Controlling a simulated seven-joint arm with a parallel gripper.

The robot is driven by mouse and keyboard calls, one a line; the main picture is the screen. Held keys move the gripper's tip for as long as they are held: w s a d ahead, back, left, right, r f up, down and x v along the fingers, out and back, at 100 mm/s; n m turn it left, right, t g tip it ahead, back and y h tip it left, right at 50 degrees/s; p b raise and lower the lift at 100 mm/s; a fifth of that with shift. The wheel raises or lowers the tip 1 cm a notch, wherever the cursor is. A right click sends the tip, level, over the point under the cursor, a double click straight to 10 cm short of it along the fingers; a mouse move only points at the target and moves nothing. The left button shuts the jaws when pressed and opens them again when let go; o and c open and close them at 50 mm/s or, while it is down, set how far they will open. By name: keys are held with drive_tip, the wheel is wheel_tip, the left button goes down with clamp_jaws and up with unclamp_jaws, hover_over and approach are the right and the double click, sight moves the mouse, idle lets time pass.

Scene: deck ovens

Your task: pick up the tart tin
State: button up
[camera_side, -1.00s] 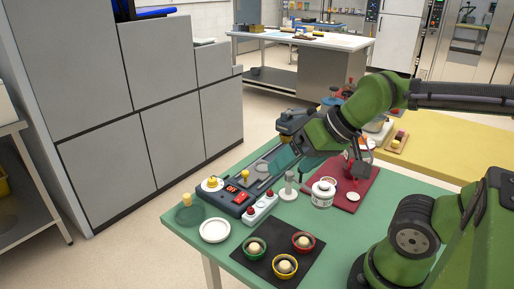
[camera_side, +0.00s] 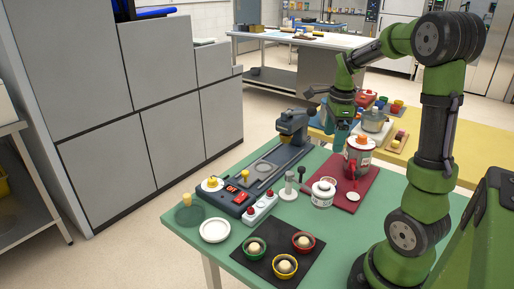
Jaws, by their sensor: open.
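A shallow, pale round dish (camera_side: 214,230), which looks like the tart tin, lies on the left front part of the green table (camera_side: 330,250). Its top looks empty and nothing touches it. My gripper (camera_side: 339,146) is open and points down near the back of the table, beside the grey pot with the orange top. It is well behind and to the right of the dish. Its fingertips are small and hard to make out, and I see nothing held in them.
A black mat (camera_side: 262,264) with green, yellow and red bowls lies right of the dish. Behind the dish are a dark device with a yellow knob (camera_side: 213,184) and a switch box (camera_side: 260,208). A white jar (camera_side: 322,194) and a pot (camera_side: 358,156) on a red board stand farther right.

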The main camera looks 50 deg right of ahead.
drive_tip(key=d+m, duration=0.2)
drive_tip(key=m, duration=0.4)
hover_over(329, 178)
drive_tip(key=s+a, duration=0.1)
drive_tip(key=a, duration=0.1)
drive_tip(key=shift+g, duration=0.3)
wheel_tip(329, 178, down, 10)
drive_tip(key=shift+f, duration=0.25)
drive_tip(key=shift+w+a+f, duration=0.1)
drive_tip(key=shift+a+f, duration=0.05)
drive_tip(key=shift+f, duration=2.6)
